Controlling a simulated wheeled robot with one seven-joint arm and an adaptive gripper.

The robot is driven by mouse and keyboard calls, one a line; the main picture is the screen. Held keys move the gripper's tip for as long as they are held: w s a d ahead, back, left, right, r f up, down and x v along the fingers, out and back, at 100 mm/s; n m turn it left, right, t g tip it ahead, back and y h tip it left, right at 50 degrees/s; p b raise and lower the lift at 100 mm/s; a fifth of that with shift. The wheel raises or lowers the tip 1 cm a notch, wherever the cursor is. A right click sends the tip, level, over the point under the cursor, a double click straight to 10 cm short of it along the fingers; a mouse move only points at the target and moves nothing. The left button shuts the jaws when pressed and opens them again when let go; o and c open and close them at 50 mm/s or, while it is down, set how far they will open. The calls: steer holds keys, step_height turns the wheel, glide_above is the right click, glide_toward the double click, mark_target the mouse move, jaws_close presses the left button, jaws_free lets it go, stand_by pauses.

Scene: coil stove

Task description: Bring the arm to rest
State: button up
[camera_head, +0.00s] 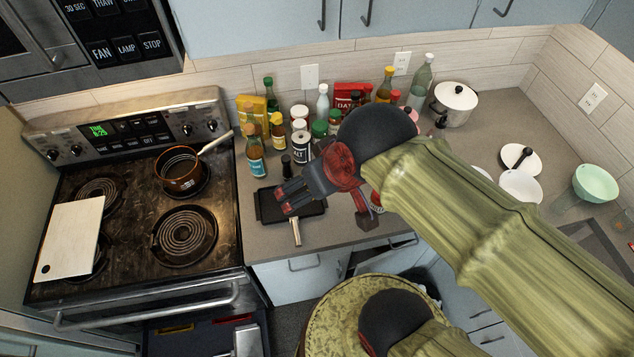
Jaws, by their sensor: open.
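My arm comes in from the lower right, its links wrapped in a yellow-green cover. I see nothing held between the fingers. I cannot tell the height of the gripper above the pan.
The coil stove (130,215) stands at the left with a copper-coloured pot (180,172) and a white cutting board (70,238) on it. Several bottles and jars, including a salt jar (301,147), crowd the counter's back. A white lidded pot (455,104) stands at the right.

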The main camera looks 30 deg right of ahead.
steer(key=shift+s+r, duration=0.1)
steer(key=shift+s, duration=0.1)
step_height(320, 180, down, 20)
steer(key=b, duration=2)
